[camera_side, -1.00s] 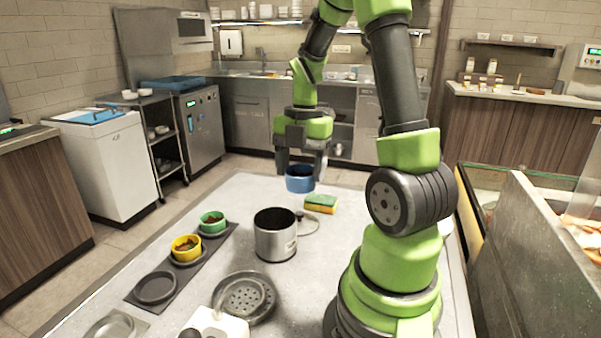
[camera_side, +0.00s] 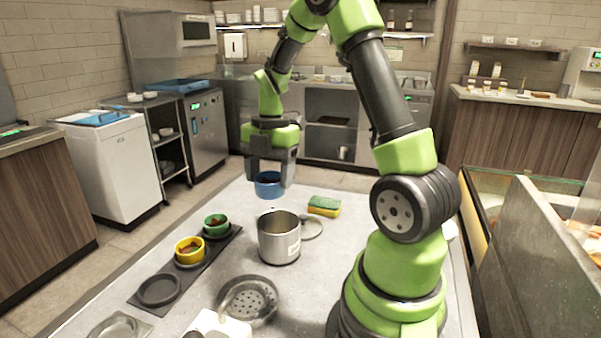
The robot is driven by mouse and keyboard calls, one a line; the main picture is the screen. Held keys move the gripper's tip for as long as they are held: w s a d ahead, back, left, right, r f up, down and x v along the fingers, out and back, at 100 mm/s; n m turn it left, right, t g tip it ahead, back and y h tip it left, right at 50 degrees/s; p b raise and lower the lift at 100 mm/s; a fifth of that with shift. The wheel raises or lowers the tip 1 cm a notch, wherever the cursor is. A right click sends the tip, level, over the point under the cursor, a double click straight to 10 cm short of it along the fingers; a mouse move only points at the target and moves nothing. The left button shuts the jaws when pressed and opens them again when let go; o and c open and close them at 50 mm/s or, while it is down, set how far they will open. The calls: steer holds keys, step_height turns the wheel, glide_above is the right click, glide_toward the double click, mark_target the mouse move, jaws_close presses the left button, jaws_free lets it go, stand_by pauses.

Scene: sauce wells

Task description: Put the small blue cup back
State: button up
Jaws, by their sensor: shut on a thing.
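The small blue cup (camera_side: 269,187) is held in the air above the back part of the table, behind the steel pot. My gripper (camera_side: 270,174) is shut on it, and the cup looks roughly upright. A dark rack (camera_side: 188,268) lies at the left of the table. Its front well (camera_side: 159,290) is empty. A yellow cup (camera_side: 190,250) sits in the middle well and a green cup (camera_side: 216,225) in the far one, each with something dark reddish inside. The blue cup's contents are hard to make out.
A steel pot (camera_side: 279,240) stands mid-table, with a glass lid (camera_side: 311,228) lying behind it. A green and yellow sponge (camera_side: 324,206) lies at the back. A dark perforated dish (camera_side: 249,301) and a white block (camera_side: 217,325) are near the front. The table's back left is clear.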

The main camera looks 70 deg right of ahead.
steer(key=w+a+f, duration=0.4)
steer(key=w+a, duration=0.4)
steer(key=a, duration=0.1)
steer(key=w+a+f, duration=0.4)
steer(key=w+a, duration=0.4)
steer(key=a, duration=0.1)
steer(key=shift+w+d+f, duration=0.1)
steer(key=shift+f, duration=1.5)
steer(key=shift+d+f, duration=0.1)
steer(key=shift+f, duration=1.5)
steer(key=shift+f, duration=0.55)
steer(key=o, duration=1)
steer(key=shift+r, duration=4.05)
